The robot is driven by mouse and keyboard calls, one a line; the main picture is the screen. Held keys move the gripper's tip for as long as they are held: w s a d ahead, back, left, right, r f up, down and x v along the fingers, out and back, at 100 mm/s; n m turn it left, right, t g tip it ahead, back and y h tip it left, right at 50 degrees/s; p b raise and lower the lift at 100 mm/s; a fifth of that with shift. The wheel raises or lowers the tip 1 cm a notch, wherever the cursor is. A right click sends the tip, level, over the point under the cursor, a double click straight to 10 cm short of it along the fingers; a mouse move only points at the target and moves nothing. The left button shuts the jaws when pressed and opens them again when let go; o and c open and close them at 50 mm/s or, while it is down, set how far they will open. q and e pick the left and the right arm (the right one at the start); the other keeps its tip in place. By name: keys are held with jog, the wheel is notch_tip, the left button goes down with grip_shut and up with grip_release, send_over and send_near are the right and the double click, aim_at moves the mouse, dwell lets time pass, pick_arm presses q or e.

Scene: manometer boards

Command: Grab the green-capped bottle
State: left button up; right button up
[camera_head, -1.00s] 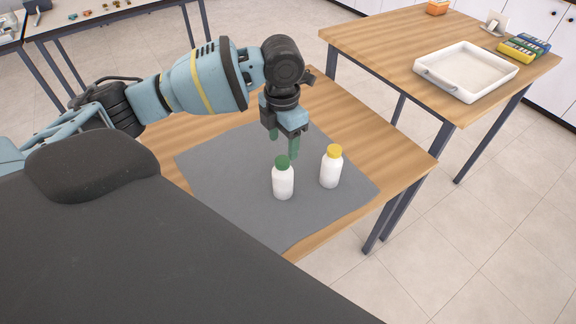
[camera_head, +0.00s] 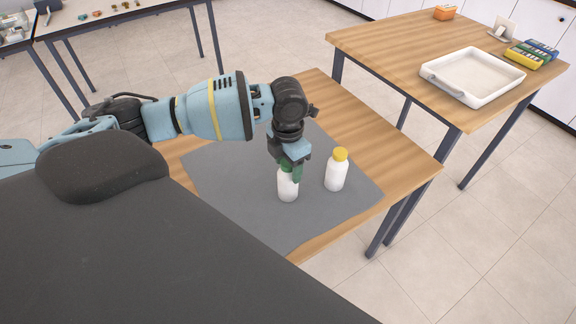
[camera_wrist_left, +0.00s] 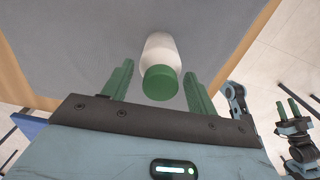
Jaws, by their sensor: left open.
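The green-capped bottle (camera_head: 288,187) stands upright on the grey mat (camera_head: 235,205), its white body showing below my gripper in the head view. My left gripper (camera_head: 291,175) points down over it, and its fingers partly hide the green cap. In the left wrist view, the bottle's green cap (camera_wrist_left: 161,83) lies between the two open green fingers of the left gripper (camera_wrist_left: 159,88), with a gap on each side. The yellow-capped bottle (camera_head: 336,170) stands upright on the mat to the right, apart from the gripper.
The mat lies on a wooden table (camera_head: 412,165). In the left wrist view, part of my other arm (camera_wrist_left: 297,140) shows at the right.

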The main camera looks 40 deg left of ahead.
pick_arm(q)
grip_shut()
dwell(0.3)
jog(key=shift+r, duration=0.15)
dwell(0.3)
